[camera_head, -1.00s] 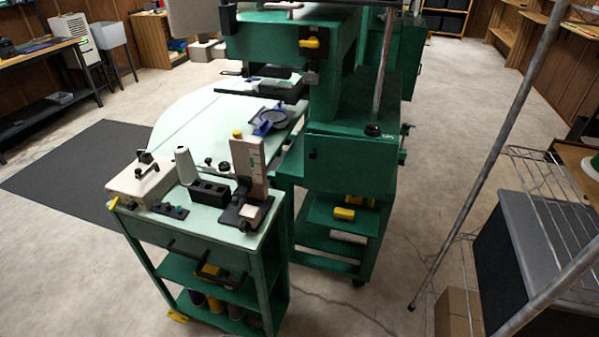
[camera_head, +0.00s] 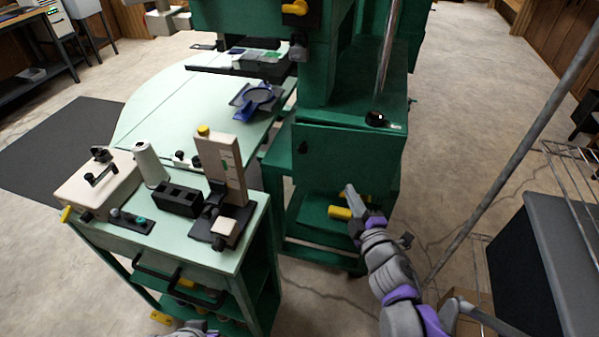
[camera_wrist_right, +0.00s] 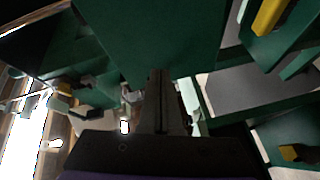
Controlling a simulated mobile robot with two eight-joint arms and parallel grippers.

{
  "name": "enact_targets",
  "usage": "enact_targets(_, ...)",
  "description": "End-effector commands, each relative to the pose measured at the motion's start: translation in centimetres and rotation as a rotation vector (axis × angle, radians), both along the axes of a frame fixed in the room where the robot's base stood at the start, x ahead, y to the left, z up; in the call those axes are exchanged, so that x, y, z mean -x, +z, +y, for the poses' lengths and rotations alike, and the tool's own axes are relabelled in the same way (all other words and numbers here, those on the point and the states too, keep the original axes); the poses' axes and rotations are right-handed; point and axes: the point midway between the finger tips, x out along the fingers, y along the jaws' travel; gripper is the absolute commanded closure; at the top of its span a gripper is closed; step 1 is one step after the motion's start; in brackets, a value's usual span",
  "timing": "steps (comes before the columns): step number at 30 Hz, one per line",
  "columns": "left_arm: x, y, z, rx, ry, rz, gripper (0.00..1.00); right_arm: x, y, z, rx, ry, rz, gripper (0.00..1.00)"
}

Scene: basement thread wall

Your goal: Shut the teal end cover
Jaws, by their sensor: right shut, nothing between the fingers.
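The teal end cover (camera_head: 345,162) is a flat dark green panel with a black knob, on the end of the green machine. I cannot tell from these views how far it stands open. My right gripper (camera_head: 349,194) is shut and empty at the cover's lower edge, in front of the shelves below. In the right wrist view its closed fingers (camera_wrist_right: 160,95) point at a broad dark green panel (camera_wrist_right: 150,35), which looks like the cover; I cannot tell if they touch. Only a grey and purple bit of my left arm shows at the head view's bottom edge.
A green cart (camera_head: 190,235) with a white box (camera_head: 95,185), a thread cone (camera_head: 149,164) and an upright block (camera_head: 221,167) stands left. A yellow item (camera_head: 340,212) lies on the machine's shelf.

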Motion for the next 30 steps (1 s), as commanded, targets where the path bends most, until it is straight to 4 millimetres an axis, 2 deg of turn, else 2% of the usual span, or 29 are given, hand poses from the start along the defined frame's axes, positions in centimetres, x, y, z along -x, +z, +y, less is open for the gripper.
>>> enact_targets(1, -0.1, -0.5, 0.0, 0.000, 0.000, 0.002, 1.00, -0.7, -0.9, 1.7, 0.076, 0.090, -0.051, 1.00)
enact_targets(3, -0.1, -0.7, 0.0, 0.000, 0.000, 0.003, 1.00, -0.9, -1.7, 3.9, 0.163, 0.202, -0.109, 1.00)
enact_targets(7, -0.1, -1.0, 0.0, 0.000, 0.000, 0.003, 1.00, -0.6, -3.2, 6.4, 0.262, 0.335, -0.170, 1.00)
enact_targets(11, -0.1, -1.1, 0.0, 0.000, 0.000, 0.004, 1.00, -0.7, -3.7, 7.6, 0.293, 0.385, -0.190, 1.00)
enact_targets(14, -0.2, -1.2, 0.0, 0.000, 0.000, 0.004, 1.00, -1.6, -3.7, 8.2, 0.294, 0.387, -0.191, 1.00)
enact_targets(26, -0.2, -2.1, 0.0, 0.000, 0.000, 0.007, 1.00, -8.6, -3.7, 12.7, 0.291, 0.384, -0.190, 1.00)
enact_targets(30, -0.3, -2.5, 0.0, 0.000, 0.000, 0.008, 1.00, -10.8, -3.7, 12.3, 0.293, 0.381, -0.189, 1.00)
